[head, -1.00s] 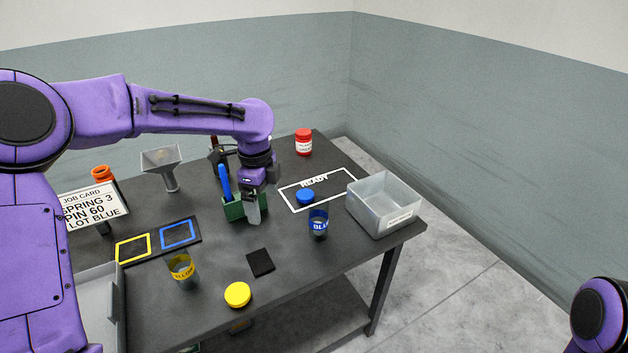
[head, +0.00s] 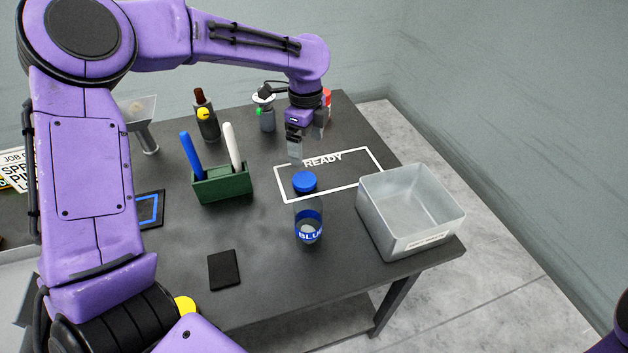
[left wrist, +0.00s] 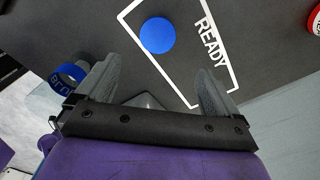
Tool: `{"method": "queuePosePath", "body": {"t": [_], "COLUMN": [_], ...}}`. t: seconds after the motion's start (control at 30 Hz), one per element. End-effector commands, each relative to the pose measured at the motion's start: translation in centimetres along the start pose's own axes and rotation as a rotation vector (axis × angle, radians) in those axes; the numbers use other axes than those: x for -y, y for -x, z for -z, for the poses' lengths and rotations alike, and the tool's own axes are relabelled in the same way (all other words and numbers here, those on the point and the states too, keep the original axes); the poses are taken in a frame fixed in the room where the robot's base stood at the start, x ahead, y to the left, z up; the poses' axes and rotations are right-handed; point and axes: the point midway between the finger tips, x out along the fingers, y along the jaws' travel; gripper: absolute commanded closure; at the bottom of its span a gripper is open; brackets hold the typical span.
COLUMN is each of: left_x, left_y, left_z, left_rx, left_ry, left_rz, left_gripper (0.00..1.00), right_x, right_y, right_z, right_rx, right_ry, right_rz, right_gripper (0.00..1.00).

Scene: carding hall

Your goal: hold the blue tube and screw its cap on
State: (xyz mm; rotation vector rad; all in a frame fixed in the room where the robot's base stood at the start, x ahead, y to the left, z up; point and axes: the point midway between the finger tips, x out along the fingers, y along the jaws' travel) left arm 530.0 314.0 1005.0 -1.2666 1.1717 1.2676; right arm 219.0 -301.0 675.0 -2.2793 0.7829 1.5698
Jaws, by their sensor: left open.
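The blue tube (head: 308,226) stands upright on the dark table, clear with a blue label band and an open top. Its blue cap (head: 304,181) lies on the table inside the white READY outline, apart from the tube and behind it. My left gripper (head: 308,148) is open and empty above the READY area, behind the cap in the head view. In the left wrist view, the blue cap (left wrist: 158,35) shows beyond the fingertips, between the fingers, and the tube (left wrist: 68,76) is partly hidden beside the left finger. My right gripper is out of view.
A grey bin (head: 410,215) stands right of the tube near the table edge. A green holder (head: 222,185) with two markers is to the left. A black pad (head: 224,270) lies in front. A red-capped container (head: 326,98) is partly hidden behind my left gripper.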

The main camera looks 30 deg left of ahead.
Motion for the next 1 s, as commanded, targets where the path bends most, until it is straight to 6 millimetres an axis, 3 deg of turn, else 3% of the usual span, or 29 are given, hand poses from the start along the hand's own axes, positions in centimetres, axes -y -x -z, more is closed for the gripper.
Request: {"method": "queuePosePath", "body": {"t": [0.37,0.7,1.0], "left_x": [-0.1,-0.1,-0.1], "left_y": [-0.4,-5.2,-5.7], "left_z": [-0.1,0.0,-0.1], "left_rx": [0.000,-0.001,0.000], "left_ry": [0.003,0.000,0.000], "left_rz": [0.000,-0.002,0.000], "left_gripper": [0.05,0.05,0.05], "right_x": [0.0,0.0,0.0], "right_y": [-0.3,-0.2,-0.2], "right_z": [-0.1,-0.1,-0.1], "right_rx": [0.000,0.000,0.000], "right_ry": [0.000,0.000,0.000], "right_rz": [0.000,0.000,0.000], "right_gripper": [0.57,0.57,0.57]}}
